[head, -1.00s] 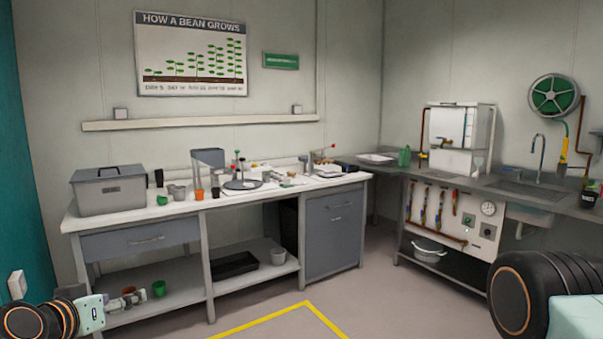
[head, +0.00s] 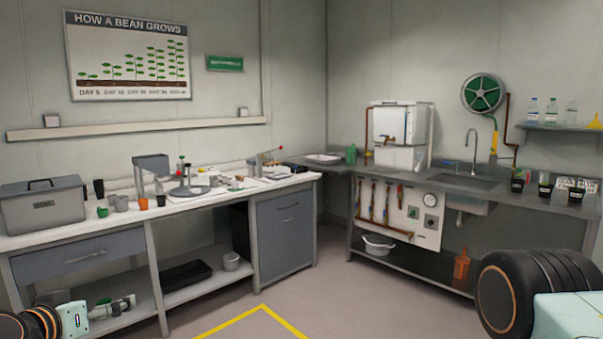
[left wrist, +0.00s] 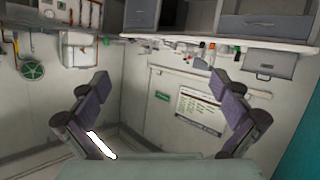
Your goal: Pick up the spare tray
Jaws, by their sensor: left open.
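Two tray-like things show in the head view. A flat white tray (head: 323,158) lies on the far left end of the steel counter. A shallow black tray (head: 187,275) rests on the low shelf under the white bench. I cannot tell which is the spare tray. My left gripper (head: 126,303) is low at the left, in front of the bench and apart from both trays. In the left wrist view its two fingers (left wrist: 158,88) are spread wide with nothing between them. My right gripper is out of view.
The white bench (head: 215,197) holds a grey lidded box (head: 42,207), cups and small tools. The steel counter (head: 400,177) has a sink and a white water tank (head: 402,125). Floor with yellow tape (head: 228,323) is clear.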

